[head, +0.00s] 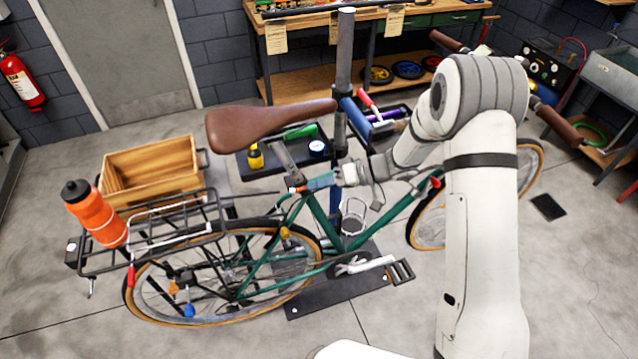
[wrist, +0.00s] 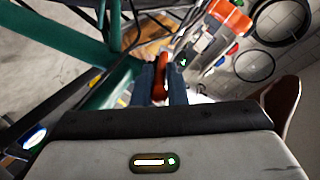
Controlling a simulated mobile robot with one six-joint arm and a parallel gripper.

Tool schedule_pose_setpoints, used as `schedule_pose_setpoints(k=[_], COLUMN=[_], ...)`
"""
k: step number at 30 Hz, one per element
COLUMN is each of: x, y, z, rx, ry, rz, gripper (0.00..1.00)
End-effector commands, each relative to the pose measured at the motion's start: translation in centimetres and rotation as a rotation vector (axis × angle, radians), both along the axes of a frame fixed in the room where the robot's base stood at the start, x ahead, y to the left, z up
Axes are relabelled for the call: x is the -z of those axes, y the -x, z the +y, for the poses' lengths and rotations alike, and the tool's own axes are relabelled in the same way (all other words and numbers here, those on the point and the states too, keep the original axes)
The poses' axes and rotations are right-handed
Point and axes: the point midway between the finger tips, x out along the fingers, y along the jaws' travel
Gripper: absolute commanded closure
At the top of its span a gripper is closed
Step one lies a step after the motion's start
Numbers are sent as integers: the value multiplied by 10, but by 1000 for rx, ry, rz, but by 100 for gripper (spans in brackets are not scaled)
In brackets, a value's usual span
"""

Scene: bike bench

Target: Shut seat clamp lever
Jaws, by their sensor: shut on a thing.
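The green bicycle (head: 372,232) is held upright on a stand, with a brown saddle (head: 262,122) on its seat post (head: 287,154). The seat clamp lever (head: 295,189) shows as a small orange-red piece at the foot of the seat post. My gripper (head: 309,184) is at the clamp, coming from the right. In the wrist view my two gripper fingers (wrist: 161,88) are closed on the orange-red lever (wrist: 161,66), which lies between their tips. The fingers hide part of the lever and clamp, and I cannot tell the lever's exact angle.
A dark tool tray (head: 262,162) with several small items sits behind the seat post. A rear rack (head: 150,232) carries an orange bottle (head: 96,212), and a wooden crate (head: 150,172) is beyond it. The stand post (head: 345,50) rises close to my arm. Floor at the lower left is clear.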

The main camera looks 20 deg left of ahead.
Motion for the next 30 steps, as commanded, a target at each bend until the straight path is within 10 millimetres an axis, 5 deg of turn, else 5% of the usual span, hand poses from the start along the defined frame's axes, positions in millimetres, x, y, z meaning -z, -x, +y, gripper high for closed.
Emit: schedule_pose_setpoints(k=[1,2,9,19,30], x=[-3,-3,-2,-2,-23], y=[-3,-3,0,-1,-18], z=[1,1,2,-3,-55], rx=[6,5,-1,-1,0], ry=[-4,-4,-2,-2,-3], rz=[-7,-7,-4,-2,-5], gripper=[100,86,67,66,66])
